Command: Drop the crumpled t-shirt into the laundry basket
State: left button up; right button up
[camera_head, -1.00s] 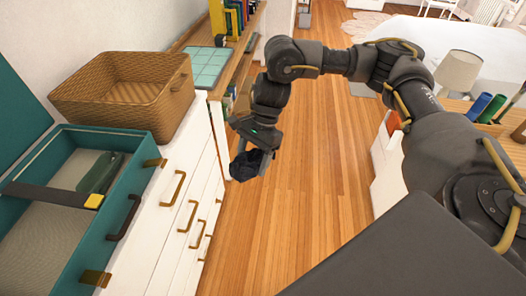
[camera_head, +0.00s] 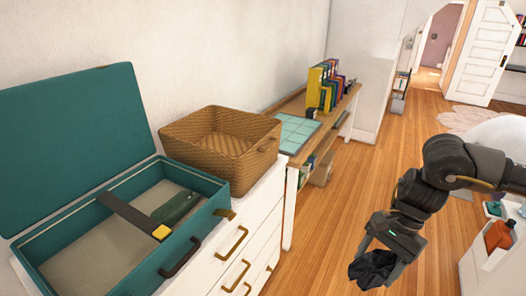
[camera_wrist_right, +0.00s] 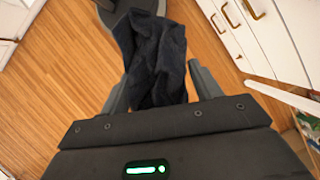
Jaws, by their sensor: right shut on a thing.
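The crumpled t-shirt (camera_head: 373,268) is dark, nearly black. My right gripper (camera_head: 386,262) is shut on it, and the cloth hangs in the air over the wooden floor, right of the dresser. In the right wrist view the t-shirt (camera_wrist_right: 155,58) bunches between the two fingers of my right gripper (camera_wrist_right: 155,90). The brown woven basket (camera_head: 240,173) stands on the white dresser, left of and apart from my right gripper. Its far inner wall shows; the near part of its bottom is hidden. My left gripper is not in view.
An open teal case (camera_head: 58,236) with dark items inside sits left of the basket on the white dresser (camera_head: 262,232). Behind it, a wooden shelf unit (camera_head: 351,101) holds a teal grid mat (camera_head: 297,128) and several binders (camera_head: 322,88). The floor between dresser and right arm is clear.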

aim_at(223, 146)
jog(key=z, duration=1.4)
jog(key=i, duration=1.25)
jog(key=u, duration=3.55)
